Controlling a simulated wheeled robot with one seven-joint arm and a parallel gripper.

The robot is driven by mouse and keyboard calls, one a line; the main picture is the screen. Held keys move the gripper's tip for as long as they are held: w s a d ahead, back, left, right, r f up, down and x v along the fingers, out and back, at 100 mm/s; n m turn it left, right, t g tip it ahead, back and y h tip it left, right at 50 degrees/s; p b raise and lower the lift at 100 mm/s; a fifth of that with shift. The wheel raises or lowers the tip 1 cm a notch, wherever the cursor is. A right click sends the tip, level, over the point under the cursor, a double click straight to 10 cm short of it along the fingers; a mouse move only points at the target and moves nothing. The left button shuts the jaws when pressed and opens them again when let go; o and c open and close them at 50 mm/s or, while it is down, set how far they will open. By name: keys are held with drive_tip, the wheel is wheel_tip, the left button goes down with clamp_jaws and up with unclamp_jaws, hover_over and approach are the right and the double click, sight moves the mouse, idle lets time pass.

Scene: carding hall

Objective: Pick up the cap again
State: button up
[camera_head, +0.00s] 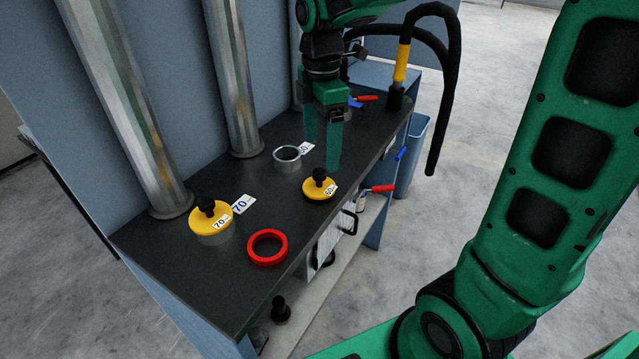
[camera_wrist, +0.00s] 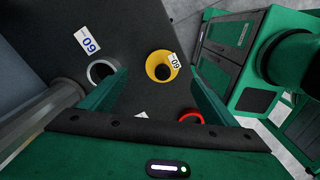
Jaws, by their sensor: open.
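A yellow cap (camera_head: 319,188) with a black knob and a 60 label lies on the dark bench top near its front edge. It also shows in the wrist view (camera_wrist: 157,72), between my fingertips in the picture. My gripper (camera_head: 321,152) is open and empty, pointing down above the bench near this cap, apart from it. A grey open collar (camera_head: 287,158) with a 60 tag (camera_wrist: 90,43) stands behind the cap to the left. A second yellow cap (camera_head: 211,217), labelled 70, sits on another grey collar at the left.
A red ring (camera_head: 267,248) lies near the front edge, partly hidden by a finger in the wrist view. Metal columns (camera_head: 235,85) rise along the back. Red-handled (camera_head: 378,188) and blue-handled (camera_head: 401,153) parts are at the front edge. A black hose (camera_head: 441,100) arches at the far end.

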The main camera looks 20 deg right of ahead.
sight(320, 170)
wheel_tip(320, 170, down, 4)
drive_tip(key=shift+f, duration=0.15)
drive_tip(key=shift+s+a+f, duration=0.1)
drive_tip(key=shift+f, duration=1.25)
drive_tip(key=shift+s+a+f, duration=0.1)
drive_tip(key=shift+f, duration=1.2)
drive_tip(key=c, duration=1.2)
